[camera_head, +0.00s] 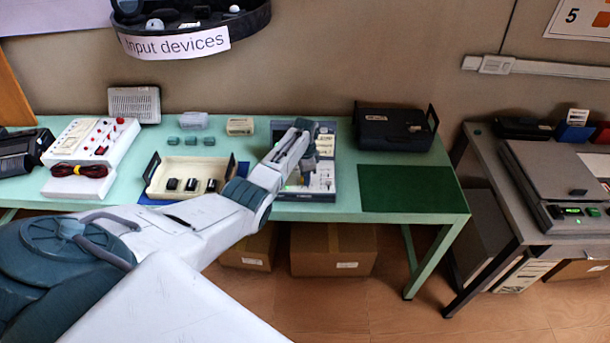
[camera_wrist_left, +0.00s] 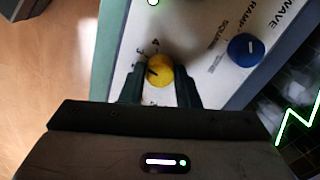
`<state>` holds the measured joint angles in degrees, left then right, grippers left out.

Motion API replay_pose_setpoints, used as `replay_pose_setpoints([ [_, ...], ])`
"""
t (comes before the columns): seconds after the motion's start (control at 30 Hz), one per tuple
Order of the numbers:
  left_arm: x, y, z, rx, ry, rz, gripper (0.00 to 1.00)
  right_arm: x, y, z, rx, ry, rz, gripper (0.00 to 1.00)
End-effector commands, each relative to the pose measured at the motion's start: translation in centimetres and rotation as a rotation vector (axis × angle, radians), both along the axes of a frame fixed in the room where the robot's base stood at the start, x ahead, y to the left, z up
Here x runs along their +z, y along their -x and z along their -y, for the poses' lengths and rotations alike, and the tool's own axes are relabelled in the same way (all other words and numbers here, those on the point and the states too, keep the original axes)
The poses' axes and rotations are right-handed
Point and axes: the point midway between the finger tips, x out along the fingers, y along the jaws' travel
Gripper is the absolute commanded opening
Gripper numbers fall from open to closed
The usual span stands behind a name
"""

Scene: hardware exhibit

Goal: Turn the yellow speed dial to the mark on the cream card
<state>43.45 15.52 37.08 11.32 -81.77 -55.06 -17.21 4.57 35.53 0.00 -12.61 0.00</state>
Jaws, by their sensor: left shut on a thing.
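The yellow speed dial (camera_wrist_left: 160,69) sits on a white panel (camera_wrist_left: 203,62) in the left wrist view. Small printed numbers curve around its upper left, and a short dark line shows on its left side. My left gripper (camera_wrist_left: 160,90) has a dark finger on each side of the dial and is shut on it. In the head view my left gripper (camera_head: 307,171) reaches down onto the grey instrument (camera_head: 321,185) on the green table. A small cream patch (camera_head: 325,145) on the instrument may be the card; its mark is too small to read. My right gripper is not in view.
A blue knob (camera_wrist_left: 245,50) with printed wave names is beside the dial, near a screen with a green trace (camera_wrist_left: 297,118). A cream tray (camera_head: 196,166) with black pieces lies left of the instrument. A dark green mat (camera_head: 405,188) lies bare to its right.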

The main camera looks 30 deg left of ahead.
Motion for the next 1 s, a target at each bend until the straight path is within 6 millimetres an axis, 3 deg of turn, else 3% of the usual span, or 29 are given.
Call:
replay_pose_setpoints([
  [0.77,0.11,-0.08,-0.05,-0.103,-0.001,0.002,0.06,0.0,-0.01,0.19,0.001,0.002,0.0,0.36],
  [0.8,0.11,-0.08,-0.05,-0.103,-0.001,0.002,0.32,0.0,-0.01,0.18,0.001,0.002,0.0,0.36],
  [0.9,0.1,-0.07,-0.03,-0.103,-0.001,0.002,0.5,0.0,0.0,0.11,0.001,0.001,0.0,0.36],
  [1.0,0.07,-0.05,-0.04,-0.103,0.0,0.001,0.5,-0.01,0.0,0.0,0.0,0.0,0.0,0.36],
])
